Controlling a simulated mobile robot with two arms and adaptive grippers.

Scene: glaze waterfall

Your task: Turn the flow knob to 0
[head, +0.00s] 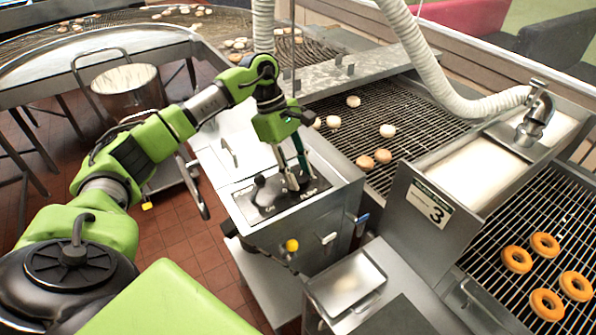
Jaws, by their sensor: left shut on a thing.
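My left gripper (293,181) reaches down from above onto the control panel (266,211) on top of a steel cabinet. Its fingers are shut on the flow knob, which the fingertips mostly hide. The knob's pointer and the scale marks are too small and covered to read. A black knob or lever (260,183) stands on the same panel, just left of the fingers. My right gripper is not in view.
A wire conveyor (385,112) with several pale donuts runs behind the cabinet. Glazed donuts (545,245) lie on a rack at the right, past a plate marked 3 (431,205). A white hose (433,78) hangs above. A steel pot (128,93) stands at the left.

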